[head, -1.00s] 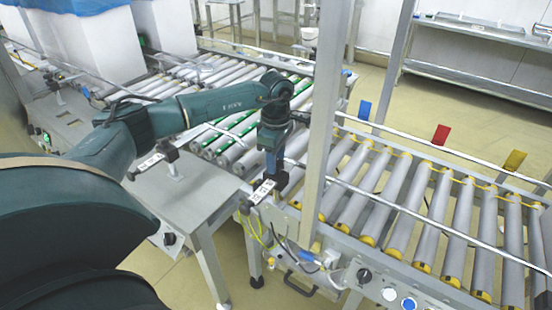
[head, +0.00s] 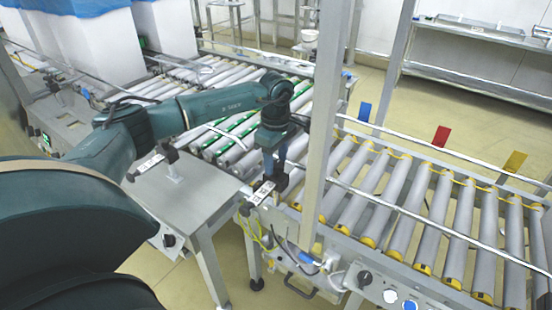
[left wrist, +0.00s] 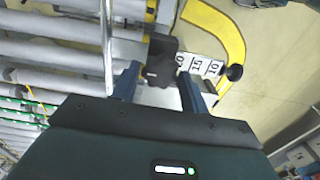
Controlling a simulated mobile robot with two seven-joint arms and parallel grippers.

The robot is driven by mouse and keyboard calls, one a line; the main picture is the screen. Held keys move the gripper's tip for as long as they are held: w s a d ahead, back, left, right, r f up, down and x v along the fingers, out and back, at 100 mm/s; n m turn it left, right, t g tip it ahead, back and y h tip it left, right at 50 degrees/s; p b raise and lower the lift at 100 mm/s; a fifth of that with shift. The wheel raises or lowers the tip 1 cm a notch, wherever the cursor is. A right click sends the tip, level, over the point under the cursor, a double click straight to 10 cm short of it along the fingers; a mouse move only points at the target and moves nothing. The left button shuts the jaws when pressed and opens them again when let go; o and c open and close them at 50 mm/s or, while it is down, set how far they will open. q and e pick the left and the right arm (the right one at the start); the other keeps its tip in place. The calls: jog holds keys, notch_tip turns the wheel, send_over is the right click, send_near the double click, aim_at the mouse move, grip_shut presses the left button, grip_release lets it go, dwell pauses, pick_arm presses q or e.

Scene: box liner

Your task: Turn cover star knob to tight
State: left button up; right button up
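A dark star knob (left wrist: 162,62) sits between the two blue fingers of my left gripper (left wrist: 158,78) in the left wrist view. The fingers stand apart on either side of it, and a narrow gap shows at the left finger. Beside the knob is a white scale plate (left wrist: 200,66) with black numbers. In the head view my left gripper (head: 271,166) points down at the near left corner of the yellow-ended roller conveyor (head: 405,195), next to the white scale plate (head: 262,193). There the knob is mostly hidden by the gripper. My right gripper is not in view.
A grey upright post (head: 322,130) stands just right of my left gripper. A metal side table (head: 180,195) is to the left. A black rotary switch (head: 365,278) and buttons sit on the conveyor's front panel. Blue, red and yellow flags line the far rail.

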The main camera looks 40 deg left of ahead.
aim_at(276, 164)
pick_arm(q)
jog(key=o, duration=0.3)
jog(key=shift+o, duration=0.2)
notch_tip(276, 164, up, 13)
dwell(0.4)
dwell(0.4)
